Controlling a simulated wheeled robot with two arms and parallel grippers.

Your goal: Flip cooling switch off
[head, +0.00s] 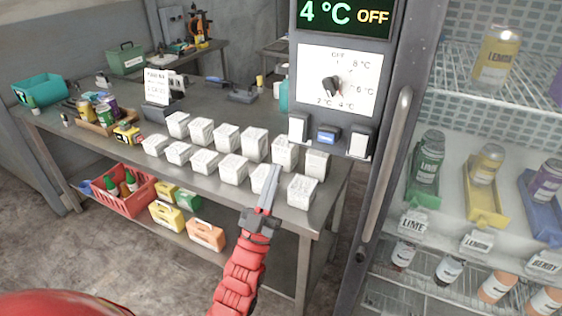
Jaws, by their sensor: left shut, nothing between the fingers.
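A control panel on the freezer's frame has a green display (345,14) reading "4 °C OFF". Below it is a white dial plate (312,70) marked OFF, 2, 4, 6 and 8 °C, with a black knob (331,87). Under the dial are a left white switch-like piece (298,127), a blue button (327,135) and a right white switch-like piece (360,143). I cannot tell which is the cooling switch. My left gripper (270,183) is shut and empty, below and left of the panel, over the front of the white boxes. My right gripper is not in view.
White boxes (233,168) stand in rows on the metal table (215,190). At right, the freezer (470,130) holds bottles and trays behind its door frame with a long handle (388,160). A red crate (125,200) and small boxes sit on the lower shelf.

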